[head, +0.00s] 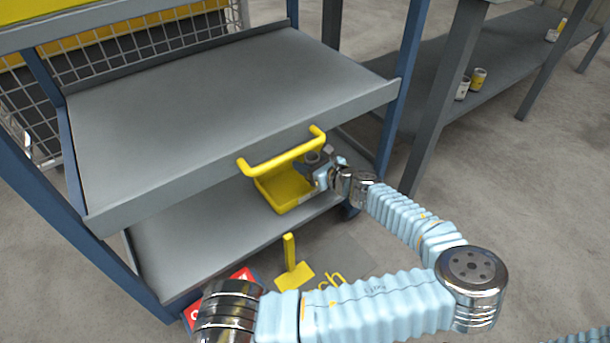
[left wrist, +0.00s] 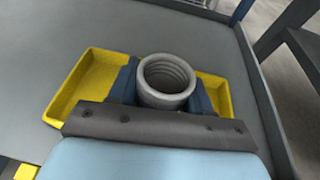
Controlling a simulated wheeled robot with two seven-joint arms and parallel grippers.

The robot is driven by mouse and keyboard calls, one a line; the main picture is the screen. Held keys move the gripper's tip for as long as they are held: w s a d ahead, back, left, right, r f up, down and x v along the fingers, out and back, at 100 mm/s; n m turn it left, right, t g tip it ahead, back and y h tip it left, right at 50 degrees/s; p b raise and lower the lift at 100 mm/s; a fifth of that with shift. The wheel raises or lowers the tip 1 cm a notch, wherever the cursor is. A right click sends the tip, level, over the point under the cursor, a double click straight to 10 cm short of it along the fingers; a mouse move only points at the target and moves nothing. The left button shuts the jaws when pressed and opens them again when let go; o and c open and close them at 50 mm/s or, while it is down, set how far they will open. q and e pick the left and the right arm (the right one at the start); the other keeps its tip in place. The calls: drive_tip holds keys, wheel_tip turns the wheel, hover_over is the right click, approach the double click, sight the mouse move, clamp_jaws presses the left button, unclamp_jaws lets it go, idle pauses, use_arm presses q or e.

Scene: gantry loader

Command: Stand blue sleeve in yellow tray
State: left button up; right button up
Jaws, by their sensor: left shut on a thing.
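The yellow tray (head: 268,193) is on the lower shelf of the blue-framed cart, near its right end. It also shows in the left wrist view (left wrist: 72,92), on both sides of my gripper. My left gripper (head: 322,172) is shut on a sleeve. In the left wrist view the sleeve (left wrist: 165,70) looks grey, not blue, with a ribbed open bore, upright between the dark blue fingers. It is over the tray; its lower end is hidden, so I cannot tell whether it touches the tray floor. My right gripper is out of view.
The cart's upper shelf (head: 220,100) overhangs the tray, with a yellow handle (head: 285,152) on its edge. The upper shelf is bare. A grey bench (head: 430,104) at the right holds several small cups. A yellow post (head: 289,250) stands near the cart front.

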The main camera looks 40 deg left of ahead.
use_arm(q)
drive_tip(key=shift+a+f, duration=0.2)
drive_tip(key=shift+f, duration=0.05)
drive_tip(key=f, duration=0.1)
drive_tip(key=f+b, duration=0.2)
drive_tip(key=f, duration=0.1)
drive_tip(key=shift+a, duration=0.3)
drive_tip(key=shift+r, duration=0.15)
drive_tip(key=o, duration=1.3)
drive_tip(key=p+v, duration=0.3)
drive_tip(key=v, duration=0.9)
